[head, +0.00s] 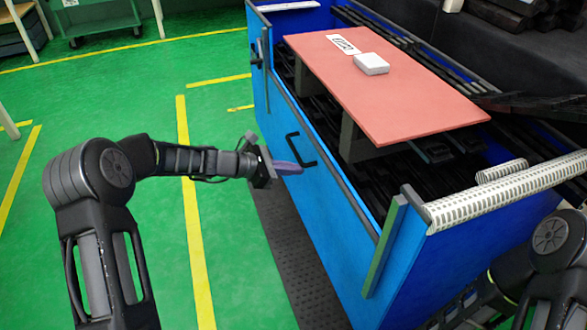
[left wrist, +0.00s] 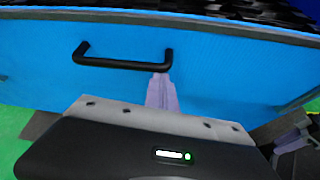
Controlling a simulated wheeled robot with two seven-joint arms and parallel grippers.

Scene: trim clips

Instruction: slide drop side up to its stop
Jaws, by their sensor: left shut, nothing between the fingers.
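The drop side (head: 325,205) is the blue long side panel of a blue crate. Its top edge lies below the tops of the crate's end walls, with an upright green-grey strip (head: 385,245) at its near end. A black bar handle (head: 300,150) is fixed to its outer face; it also shows in the left wrist view (left wrist: 123,63). My left gripper (head: 288,167) is shut and empty. Its purple fingers (left wrist: 162,92) are just below the handle, at its right end in the wrist view; I cannot tell if they touch it.
A red board (head: 400,95) lies across the crate, with a white box (head: 371,64) and a label on it. Dark parts fill the crate. A black ribbed mat (head: 285,240) runs along its foot.

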